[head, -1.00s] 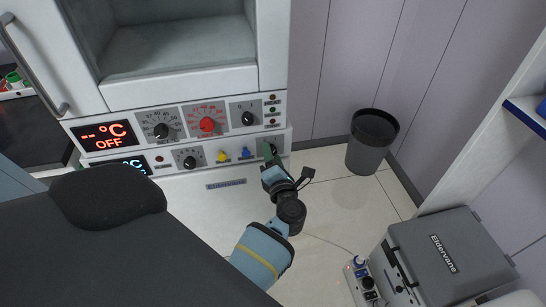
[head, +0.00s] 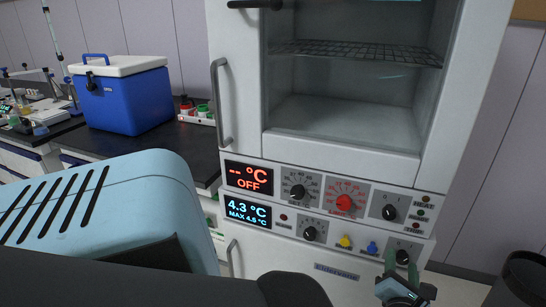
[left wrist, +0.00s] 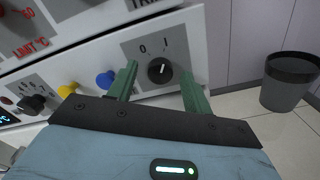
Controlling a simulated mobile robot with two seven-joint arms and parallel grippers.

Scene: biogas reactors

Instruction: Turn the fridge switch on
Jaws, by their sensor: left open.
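The fridge switch, a small black rotary knob (left wrist: 160,70) with 0 and 1 printed above it, is at the right end of the lower control panel in the left wrist view. It also shows in the head view (head: 402,257). A white mark is on its face; its exact setting is hard to tell. My left gripper (left wrist: 159,72) is open, its green fingers on either side of the knob with gaps visible; I cannot tell contact. It also shows in the head view (head: 402,270). The lower display (head: 248,212) is lit at 4.3 °C. My right gripper is not in view.
The upper display (head: 249,177) reads OFF. A red dial (head: 344,202) and black dials are on the upper panel. Yellow (left wrist: 67,89) and blue (left wrist: 104,80) knobs sit left of the switch. A dark bin (left wrist: 288,82) stands on the floor at right, with clear floor around it.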

